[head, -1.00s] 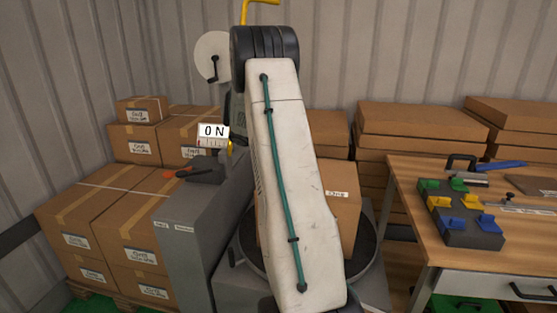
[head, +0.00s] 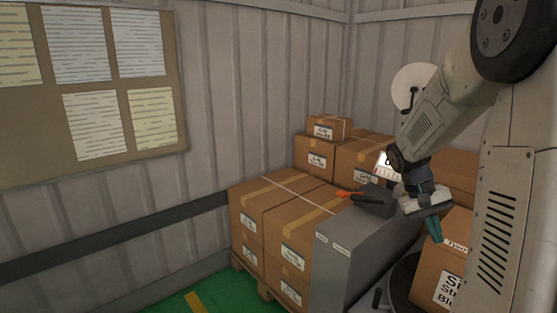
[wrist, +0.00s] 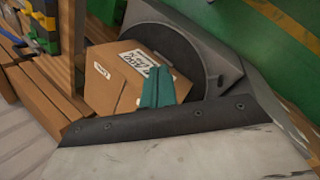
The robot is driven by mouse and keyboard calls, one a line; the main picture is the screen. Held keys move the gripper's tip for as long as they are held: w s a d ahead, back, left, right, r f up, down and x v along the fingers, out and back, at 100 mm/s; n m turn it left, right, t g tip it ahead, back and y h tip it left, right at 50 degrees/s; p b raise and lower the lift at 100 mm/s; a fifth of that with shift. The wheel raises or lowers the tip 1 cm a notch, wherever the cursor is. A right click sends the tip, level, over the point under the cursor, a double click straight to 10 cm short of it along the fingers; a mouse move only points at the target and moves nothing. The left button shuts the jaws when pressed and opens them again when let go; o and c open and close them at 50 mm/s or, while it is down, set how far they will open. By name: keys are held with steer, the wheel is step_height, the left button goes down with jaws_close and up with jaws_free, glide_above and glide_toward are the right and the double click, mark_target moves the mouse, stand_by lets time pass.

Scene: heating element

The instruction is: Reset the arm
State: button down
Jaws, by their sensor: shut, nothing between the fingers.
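My gripper (head: 434,230) shows at the right of the head view, with its teal fingers shut and pointing down. It hangs in front of a cardboard box (head: 452,268) on a dark round turntable (head: 403,285). My arm reaches in from the right edge and bends down to the gripper. In the wrist view the shut teal fingers (wrist: 157,88) overlap the labelled box (wrist: 118,85). The fingers hold nothing. I cannot tell how far the box is from them.
A grey cabinet (head: 345,250) with an orange-handled lever (head: 350,194) stands left of the gripper. Stacked boxes (head: 275,215) on a pallet are beside it. A sign (head: 384,165) is partly behind my arm. A notice board (head: 185,120) hangs left; green floor (head: 180,300) is open at lower left.

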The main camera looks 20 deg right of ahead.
steer(key=s+a+r+n+t+y, duration=0.1)
steer(key=s+a, duration=0.3)
steer(key=a, duration=0.6)
steer(key=s+a+r+n+t+y, duration=0.1)
steer(key=s+a+r+n+t, duration=0.2)
steer(key=a, duration=0.7)
steer(key=s+a+r+n+t, duration=0.2)
steer(key=s+a+r, duration=0.2)
steer(key=a, duration=0.6)
steer(key=shift+s+r+y, duration=0.15)
steer(key=shift+s+y, duration=0.25)
steer(key=shift+s, duration=0.2)
